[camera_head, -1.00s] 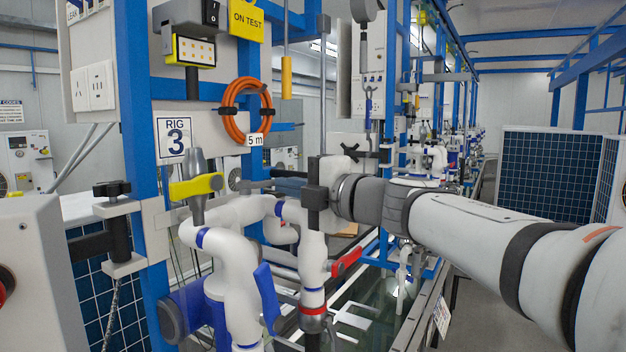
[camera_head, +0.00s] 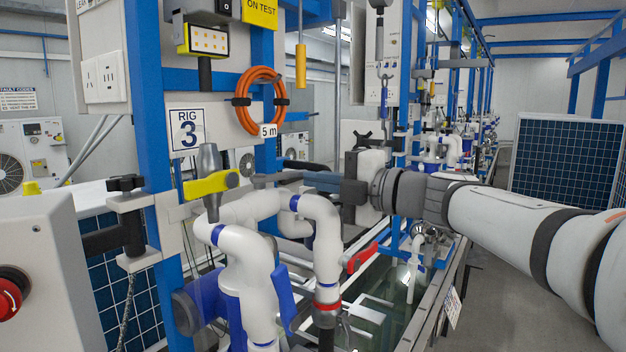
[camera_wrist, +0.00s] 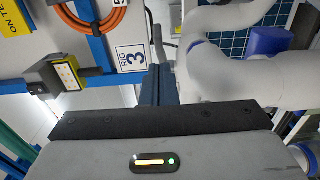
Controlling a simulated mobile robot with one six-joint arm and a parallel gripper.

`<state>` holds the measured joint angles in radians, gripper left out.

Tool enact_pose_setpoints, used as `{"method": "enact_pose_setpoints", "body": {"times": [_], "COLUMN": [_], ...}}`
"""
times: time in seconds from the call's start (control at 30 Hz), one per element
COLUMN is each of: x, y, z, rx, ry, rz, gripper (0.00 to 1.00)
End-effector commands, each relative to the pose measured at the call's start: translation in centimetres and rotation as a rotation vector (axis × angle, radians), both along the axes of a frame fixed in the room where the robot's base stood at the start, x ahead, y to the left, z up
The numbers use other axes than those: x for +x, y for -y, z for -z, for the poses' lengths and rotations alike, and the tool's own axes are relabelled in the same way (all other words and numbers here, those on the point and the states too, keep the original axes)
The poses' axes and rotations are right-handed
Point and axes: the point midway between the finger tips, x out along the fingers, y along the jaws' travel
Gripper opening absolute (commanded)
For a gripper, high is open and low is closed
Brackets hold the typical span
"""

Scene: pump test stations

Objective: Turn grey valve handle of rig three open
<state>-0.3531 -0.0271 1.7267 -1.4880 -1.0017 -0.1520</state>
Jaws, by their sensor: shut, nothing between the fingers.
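Rig three, marked by its sign (camera_head: 187,132), carries white pipes with several coloured handles. A slim grey bar (camera_head: 276,177), which looks like the grey valve handle, lies roughly level behind the upper white pipe. My gripper (camera_head: 309,179) is shut and empty, pointing left close to the bar's right end. I cannot tell whether they touch. In the wrist view the shut dark fingers (camera_wrist: 162,80) point up the picture, beside the white pipe. A grey bent bar (camera_wrist: 158,42) shows just past their tips.
A yellow handle (camera_head: 211,185) is left of the grey bar. A red handle (camera_head: 362,257) is below my gripper, and a blue handle (camera_head: 280,295) is lower down. An orange hose coil (camera_head: 261,99) hangs above. White pipes (camera_head: 321,235) stand close below my fingers.

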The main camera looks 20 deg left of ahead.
Motion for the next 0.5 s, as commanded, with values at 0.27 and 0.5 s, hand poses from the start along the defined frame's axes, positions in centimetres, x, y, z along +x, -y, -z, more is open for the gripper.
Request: {"method": "enact_pose_setpoints", "body": {"times": [0.27, 0.5], "x": [-0.8, -1.1], "y": [6.2, 10.2], "z": [0.3, 0.1], "rx": [0.000, -0.001], "ry": [0.003, 0.003], "rz": [0.011, 0.007], "gripper": [0.00, 0.00]}}
